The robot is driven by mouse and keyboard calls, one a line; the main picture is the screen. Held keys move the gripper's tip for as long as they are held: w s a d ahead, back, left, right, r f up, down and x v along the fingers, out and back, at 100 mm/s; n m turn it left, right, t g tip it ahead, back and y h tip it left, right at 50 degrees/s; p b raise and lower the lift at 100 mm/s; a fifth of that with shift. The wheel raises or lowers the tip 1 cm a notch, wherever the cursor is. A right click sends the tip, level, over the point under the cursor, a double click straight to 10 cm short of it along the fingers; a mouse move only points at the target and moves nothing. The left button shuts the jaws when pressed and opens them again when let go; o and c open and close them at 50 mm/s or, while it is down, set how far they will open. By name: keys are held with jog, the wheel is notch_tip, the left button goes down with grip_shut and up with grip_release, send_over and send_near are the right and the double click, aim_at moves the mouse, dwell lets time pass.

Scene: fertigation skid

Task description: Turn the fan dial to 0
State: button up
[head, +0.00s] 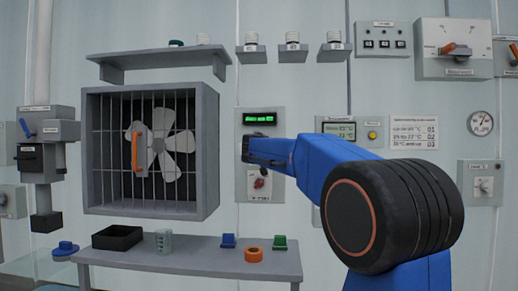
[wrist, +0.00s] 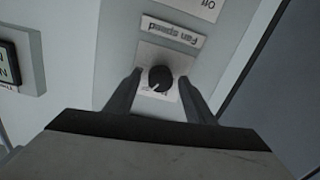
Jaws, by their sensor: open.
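The fan dial (wrist: 161,78) is a small black round knob with a light pointer mark, on a pale scale plate in the wrist view. The pointer aims toward the lower left of that picture; the scale figures are too small to read. A "Fan speed" label (wrist: 172,31) beside it appears upside down. My gripper (wrist: 163,78) is open, with one finger on each side of the dial; I cannot tell whether they touch it. In the head view my gripper (head: 254,149) is at the middle of the grey control panel (head: 276,188) and hides the dial.
The panel has a green-lit display (head: 262,118) above my gripper and a red knob (head: 259,183) below it. A temperature display box (head: 340,127) is to the right. The caged fan (head: 160,150) is left. A bench (head: 190,255) with small items stands below.

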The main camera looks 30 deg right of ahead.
jog(key=shift+c, duration=0.3)
jog(key=c, duration=1)
jog(key=shift+n, duration=0.4)
jog(key=n, duration=1.5)
jog(key=n+g, duration=0.1)
jog(key=n, duration=0.6)
jog(key=shift+w+a+f+h, duration=0.15)
jog(key=shift+f+h, duration=0.1)
jog(key=shift+h, duration=0.15)
jog(key=shift+n, duration=0.3)
